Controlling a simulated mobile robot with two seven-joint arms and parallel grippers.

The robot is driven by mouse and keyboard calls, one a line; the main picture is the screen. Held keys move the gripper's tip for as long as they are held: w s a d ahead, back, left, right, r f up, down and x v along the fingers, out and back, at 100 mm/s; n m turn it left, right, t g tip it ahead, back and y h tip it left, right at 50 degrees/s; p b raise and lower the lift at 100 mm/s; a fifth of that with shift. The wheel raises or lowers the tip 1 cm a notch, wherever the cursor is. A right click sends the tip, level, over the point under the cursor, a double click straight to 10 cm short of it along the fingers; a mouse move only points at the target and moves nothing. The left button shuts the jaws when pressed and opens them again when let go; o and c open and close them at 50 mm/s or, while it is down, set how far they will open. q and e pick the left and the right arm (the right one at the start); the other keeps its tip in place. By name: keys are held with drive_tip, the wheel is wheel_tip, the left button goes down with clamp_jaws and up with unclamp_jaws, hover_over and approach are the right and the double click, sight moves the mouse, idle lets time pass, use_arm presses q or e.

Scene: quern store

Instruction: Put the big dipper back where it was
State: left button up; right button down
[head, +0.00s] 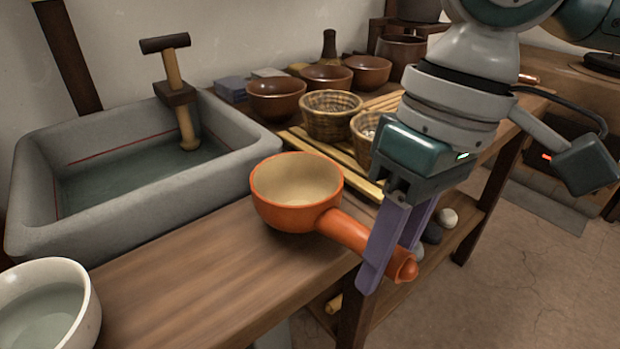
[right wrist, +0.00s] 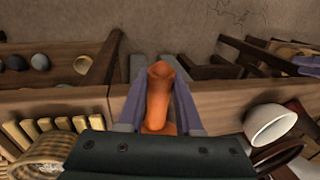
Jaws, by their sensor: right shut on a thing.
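The big dipper is an orange pot-like dipper (head: 275,213) with a cream inside and a thick handle that points toward the lower right. My right gripper (head: 388,262) is shut on the handle, with its purple fingers on either side near the handle's end. In the right wrist view the orange handle (right wrist: 158,98) shows between the two fingers. The dipper's bowl is over the wooden counter (head: 205,275), close to its front edge, and looks upright. I cannot tell whether its base touches the wood.
A grey stone basin (head: 225,165) with water and a wooden tap stands behind left. A white bowl of water (head: 88,318) is front left. Wicker baskets (head: 331,125) on a slatted rack and brown bowls (head: 275,110) stand behind. Bare counter lies between the white bowl and the dipper.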

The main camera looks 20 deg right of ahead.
drive_tip(key=shift+f, duration=0.1)
drive_tip(key=c, duration=0.6)
unclamp_jaws()
drive_tip(key=p+v, duration=0.5)
drive_tip(key=v, duration=0.7)
drive_tip(key=s+a+f+n+t+y, duration=0.25)
drive_tip(key=s+a+f, duration=0.25)
drive_tip(key=a+f, duration=0.3)
drive_tip(key=s+d+f+m+h, duration=0.1)
drive_tip(key=s+d, duration=0.1)
drive_tip(key=d, duration=0.1)
drive_tip(key=s+d+f+m+t+h, duration=0.1)
drive_tip(key=s+d+m+h, duration=0.1)
drive_tip(key=s+d, duration=0.1)
drive_tip(key=s+d+f+m+h, duration=0.1)
drive_tip(key=s+d, duration=0.1)
drive_tip(key=d, duration=0.1)
drive_tip(key=shift+s+d+f+t+h, duration=0.1)
drive_tip(key=shift+s+f+t+h, duration=0.15)
drive_tip(key=shift+h, duration=0.1)
